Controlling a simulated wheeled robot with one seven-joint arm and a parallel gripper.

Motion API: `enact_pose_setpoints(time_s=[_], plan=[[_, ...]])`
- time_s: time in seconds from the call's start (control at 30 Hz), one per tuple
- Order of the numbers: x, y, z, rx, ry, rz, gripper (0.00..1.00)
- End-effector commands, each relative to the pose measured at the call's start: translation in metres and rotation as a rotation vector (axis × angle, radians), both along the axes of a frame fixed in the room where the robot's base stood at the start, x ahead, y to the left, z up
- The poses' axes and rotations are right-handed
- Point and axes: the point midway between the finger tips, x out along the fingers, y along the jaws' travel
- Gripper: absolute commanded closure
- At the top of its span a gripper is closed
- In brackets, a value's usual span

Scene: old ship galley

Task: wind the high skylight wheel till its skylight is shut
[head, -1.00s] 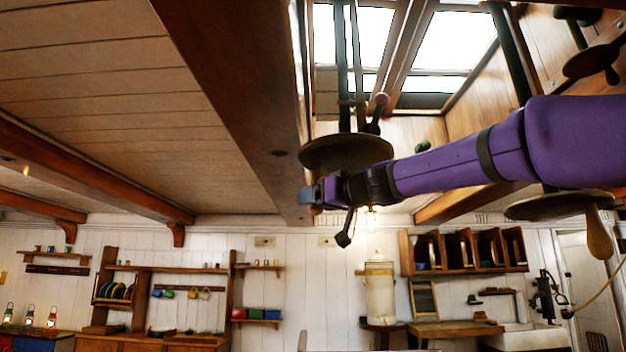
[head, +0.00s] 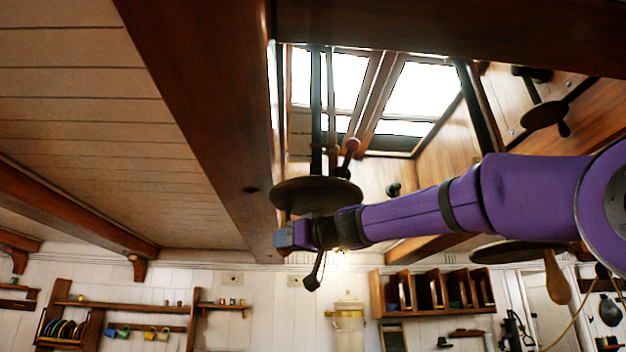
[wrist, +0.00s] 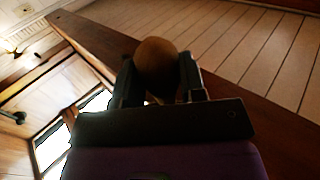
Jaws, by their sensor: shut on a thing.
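A dark round wheel (head: 315,193) hangs on a rod below the skylight (head: 420,90), seen nearly edge-on in the head view. My gripper (head: 290,236) is at the near underside of this wheel. In the wrist view my gripper (wrist: 160,85) is shut on a round brown handle knob (wrist: 157,62), which sits between its two fingers. In the head view the gripper hides this handle. The skylight's panes are bright between dark frames, and I cannot tell how far it stands open.
A second wheel (head: 515,252) with a hanging wooden handle (head: 556,278) is at the right, partly behind my arm. A smaller dark wheel (head: 545,114) is at the upper right. A thick ceiling beam (head: 205,110) runs close to the left of my gripper.

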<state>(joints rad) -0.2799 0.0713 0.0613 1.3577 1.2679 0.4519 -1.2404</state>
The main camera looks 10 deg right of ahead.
Motion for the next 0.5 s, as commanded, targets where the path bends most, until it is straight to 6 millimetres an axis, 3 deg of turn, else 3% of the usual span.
enact_pose_setpoints(time_s=[0.23,0.5], plan=[[0.024,-0.040,-0.001,-0.001,0.001,-0.010,0.87],[0.027,-0.064,0.001,0.000,-0.001,-0.011,0.87]])
